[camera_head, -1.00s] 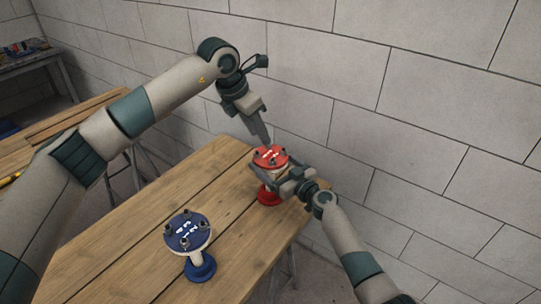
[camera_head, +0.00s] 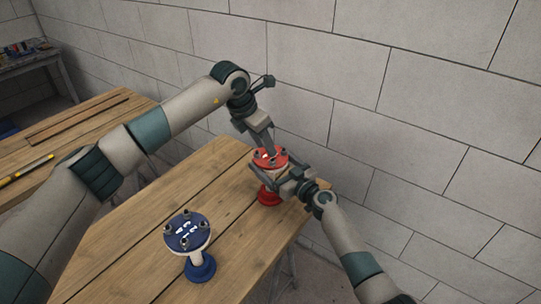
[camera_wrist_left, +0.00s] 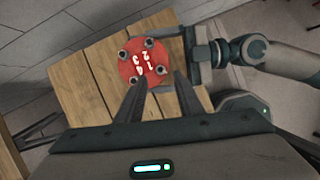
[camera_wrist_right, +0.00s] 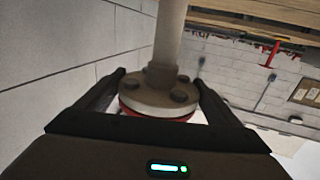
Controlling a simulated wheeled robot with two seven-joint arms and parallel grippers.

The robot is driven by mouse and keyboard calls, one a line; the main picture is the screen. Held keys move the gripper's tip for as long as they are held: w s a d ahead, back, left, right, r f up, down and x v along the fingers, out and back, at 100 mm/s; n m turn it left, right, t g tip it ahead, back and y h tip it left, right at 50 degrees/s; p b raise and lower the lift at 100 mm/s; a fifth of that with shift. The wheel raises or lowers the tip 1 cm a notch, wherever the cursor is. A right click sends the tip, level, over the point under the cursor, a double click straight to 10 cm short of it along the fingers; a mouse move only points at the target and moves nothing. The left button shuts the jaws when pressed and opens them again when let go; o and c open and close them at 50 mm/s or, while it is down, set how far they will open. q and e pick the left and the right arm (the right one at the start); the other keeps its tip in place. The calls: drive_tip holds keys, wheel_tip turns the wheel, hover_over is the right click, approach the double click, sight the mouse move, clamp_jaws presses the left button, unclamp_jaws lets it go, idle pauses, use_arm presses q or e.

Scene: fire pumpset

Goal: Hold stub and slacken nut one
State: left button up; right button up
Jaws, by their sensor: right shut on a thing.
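The red stub (camera_head: 269,157) stands upright near the table's far right corner, with a red numbered top flange carrying several nuts. My left gripper (camera_head: 269,149) points down over the flange. In the left wrist view the numbered flange (camera_wrist_left: 138,62) lies just beyond its parted fingers (camera_wrist_left: 160,78). Nut one (camera_wrist_left: 161,70), beside the digit 1, is close to the right-hand finger; contact cannot be told.
A blue stub (camera_head: 187,236) with a numbered blue flange stands nearer on the wooden table (camera_head: 130,255). A block wall (camera_head: 400,120) runs behind the table. Another wooden table (camera_head: 60,140) stands at the left. The table between the stubs is clear.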

sight(273, 160)
use_arm(q)
drive_tip(key=shift+x, duration=3)
clamp_jaws()
